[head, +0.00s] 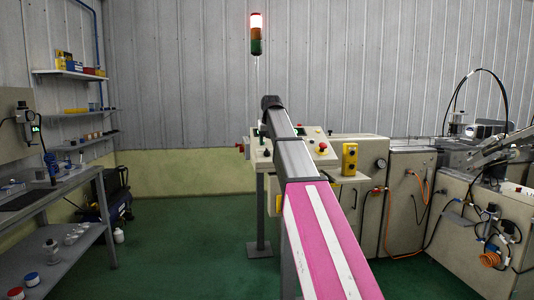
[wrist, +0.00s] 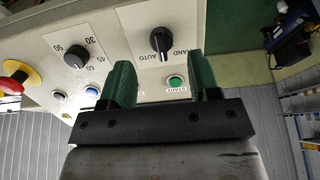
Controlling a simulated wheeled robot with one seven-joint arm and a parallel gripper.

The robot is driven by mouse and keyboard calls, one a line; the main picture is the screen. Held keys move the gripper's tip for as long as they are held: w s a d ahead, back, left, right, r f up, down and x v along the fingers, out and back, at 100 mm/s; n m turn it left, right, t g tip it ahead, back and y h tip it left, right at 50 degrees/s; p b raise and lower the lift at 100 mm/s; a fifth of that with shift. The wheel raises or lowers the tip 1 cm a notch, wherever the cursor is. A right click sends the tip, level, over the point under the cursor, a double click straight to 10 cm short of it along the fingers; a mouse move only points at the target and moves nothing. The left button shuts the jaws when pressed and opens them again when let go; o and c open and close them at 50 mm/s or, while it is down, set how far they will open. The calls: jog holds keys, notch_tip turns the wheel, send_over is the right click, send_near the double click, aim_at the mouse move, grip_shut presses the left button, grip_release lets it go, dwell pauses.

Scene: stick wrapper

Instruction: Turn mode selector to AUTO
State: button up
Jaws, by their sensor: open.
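The mode selector (wrist: 161,42) is a black knob on a white plate in the wrist view, with HAND and AUTO labels that appear upside down. A pale line marks the knob; I cannot tell for sure which label it points at. My gripper (wrist: 160,62) is open, with one green finger on each side of the picture's middle. The knob shows between and just beyond the fingertips, with nothing held. I cannot tell how much depth separates them. In the head view my arm reaches over the control panel (head: 325,158) and hides the selector and the gripper.
A yellow box (head: 349,158) stands on the panel's right.

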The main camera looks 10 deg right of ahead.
aim_at(268, 151)
jog(key=x, duration=0.6)
jog(key=c, duration=0.9)
